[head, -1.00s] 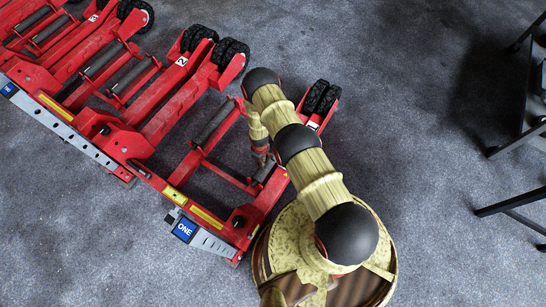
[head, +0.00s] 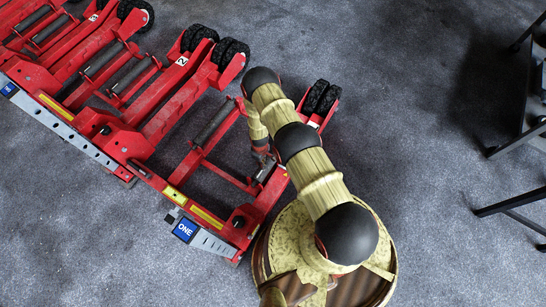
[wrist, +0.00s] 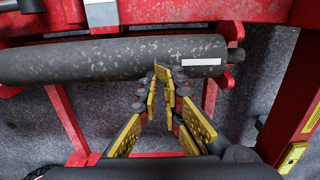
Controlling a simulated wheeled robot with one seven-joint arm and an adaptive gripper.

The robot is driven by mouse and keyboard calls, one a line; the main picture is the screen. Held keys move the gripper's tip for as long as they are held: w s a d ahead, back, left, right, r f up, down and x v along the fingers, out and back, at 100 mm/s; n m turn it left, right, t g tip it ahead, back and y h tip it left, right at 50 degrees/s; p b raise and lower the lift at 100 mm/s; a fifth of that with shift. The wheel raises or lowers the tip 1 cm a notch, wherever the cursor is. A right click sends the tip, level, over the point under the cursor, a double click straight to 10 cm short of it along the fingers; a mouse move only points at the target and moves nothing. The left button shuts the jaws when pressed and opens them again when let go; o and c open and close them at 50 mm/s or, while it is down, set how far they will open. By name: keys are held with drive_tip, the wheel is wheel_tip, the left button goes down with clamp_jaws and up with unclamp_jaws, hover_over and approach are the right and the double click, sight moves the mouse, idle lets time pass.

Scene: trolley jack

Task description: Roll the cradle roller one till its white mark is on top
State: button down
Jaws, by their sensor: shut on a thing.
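The cradle roller (wrist: 90,62) is a dark, scuffed cylinder lying across the wrist view. It also shows in the head view (head: 267,171), partly hidden by my arm, on the red cradle marked ONE (head: 184,230). Its white mark (wrist: 203,62) is a short strip near the roller's right end, facing the wrist camera. My gripper (wrist: 163,70) has its yellow-padded fingers brought together, tips at the roller's lower edge, just left of the mark. What lies between the tips is hard to make out. In the head view my gripper (head: 262,158) is small and partly hidden.
A second roller (head: 212,122) lies in the same cradle. Red frame rails (wrist: 298,110) flank the roller. More red cradles with black wheels (head: 232,54) stand to the left. Black stand legs (head: 510,203) are at the right, with open grey floor between.

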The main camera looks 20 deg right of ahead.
drive_tip(key=shift+r, duration=0.1)
drive_tip(key=shift+w+r+p, duration=0.15)
drive_tip(key=shift+r+p, duration=1.3)
drive_tip(key=shift+r, duration=1.05)
drive_tip(key=shift+f, duration=0.15)
